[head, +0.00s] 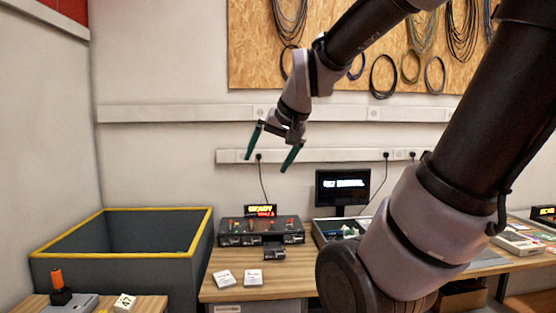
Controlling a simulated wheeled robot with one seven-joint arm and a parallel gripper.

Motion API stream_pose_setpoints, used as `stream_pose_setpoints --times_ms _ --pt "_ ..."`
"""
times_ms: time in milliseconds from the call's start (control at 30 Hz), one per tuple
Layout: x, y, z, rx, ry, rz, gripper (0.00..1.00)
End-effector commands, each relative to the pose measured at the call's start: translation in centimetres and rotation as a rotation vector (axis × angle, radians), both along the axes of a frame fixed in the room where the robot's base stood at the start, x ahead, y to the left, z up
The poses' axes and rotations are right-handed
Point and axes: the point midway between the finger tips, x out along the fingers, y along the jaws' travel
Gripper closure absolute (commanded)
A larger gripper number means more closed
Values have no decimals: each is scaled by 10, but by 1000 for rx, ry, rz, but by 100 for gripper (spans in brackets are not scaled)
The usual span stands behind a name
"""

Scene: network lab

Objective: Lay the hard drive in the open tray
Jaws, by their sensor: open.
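My gripper (267,164) hangs in the air above the desk, its two green-tipped fingers spread apart with nothing between them. On the desk (213,294) below stands a dark device (262,230) with small coloured parts on top and a lit orange display. A small dark tray-like piece (275,252) sits at its front edge; I cannot tell whether it is the open tray. Two pale flat squares, one on the left (224,279) and one on the right (253,278), lie in front. They are too small to tell whether either is the hard drive.
A monitor (342,187) stands right of the device, with an open case (338,231) below it. A large grey bin with a yellow rim (130,209) stands at left. A nearer table holds a orange-handled item (59,285) and a card marked 47 (125,302). My arm hides the desk's right part.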

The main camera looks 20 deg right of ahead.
Motion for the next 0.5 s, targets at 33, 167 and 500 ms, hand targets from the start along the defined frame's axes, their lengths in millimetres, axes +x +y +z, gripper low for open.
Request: stream_pose_setpoints --times_ms 33,167,500 --pt "-19 1 5 5 10 8 0" --pt "-54 4 7 18 51 24 0" --pt "-69 5 6 24 76 31 0"
